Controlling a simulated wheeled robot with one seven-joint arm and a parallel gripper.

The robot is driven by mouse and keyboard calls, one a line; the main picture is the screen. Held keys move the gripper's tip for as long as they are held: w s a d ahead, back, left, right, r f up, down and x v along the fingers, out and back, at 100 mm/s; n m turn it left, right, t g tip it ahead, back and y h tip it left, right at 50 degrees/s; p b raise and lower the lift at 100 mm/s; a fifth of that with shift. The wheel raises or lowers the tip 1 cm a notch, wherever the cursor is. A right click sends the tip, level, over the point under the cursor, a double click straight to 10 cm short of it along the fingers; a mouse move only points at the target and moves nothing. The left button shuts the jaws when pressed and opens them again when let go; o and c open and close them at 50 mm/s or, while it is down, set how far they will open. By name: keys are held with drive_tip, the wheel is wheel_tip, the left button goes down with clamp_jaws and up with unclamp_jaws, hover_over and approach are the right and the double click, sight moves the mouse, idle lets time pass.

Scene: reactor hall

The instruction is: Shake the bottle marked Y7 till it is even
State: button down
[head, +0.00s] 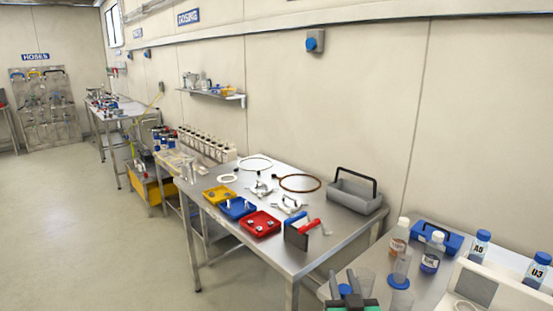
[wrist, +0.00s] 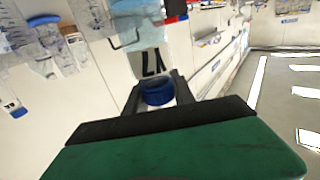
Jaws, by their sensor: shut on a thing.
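The bottle marked Y7 (wrist: 148,62) is in my gripper (wrist: 158,92), in the wrist view. Its label reads upside down there, and its blue cap (wrist: 158,93) lies between the two dark fingers. Pale blue liquid shows beyond the label; I cannot tell whether it is even. In the head view my gripper (head: 352,285) is at the bottom edge, with a blue cap between its fingers. Most of the bottle is hard to make out there.
On the right bench stand a white-capped bottle (head: 399,236), a bottle marked A5 (head: 479,247), a bottle marked U3 (head: 537,270) and a blue carrier (head: 437,238). A white casing (head: 500,290) is at the lower right. A grey tote (head: 355,194) sits on the middle bench.

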wheel_tip(320, 180, down, 5)
drive_tip(key=b, duration=0.9)
drive_tip(key=shift+r, duration=0.2)
idle(0.8)
idle(0.7)
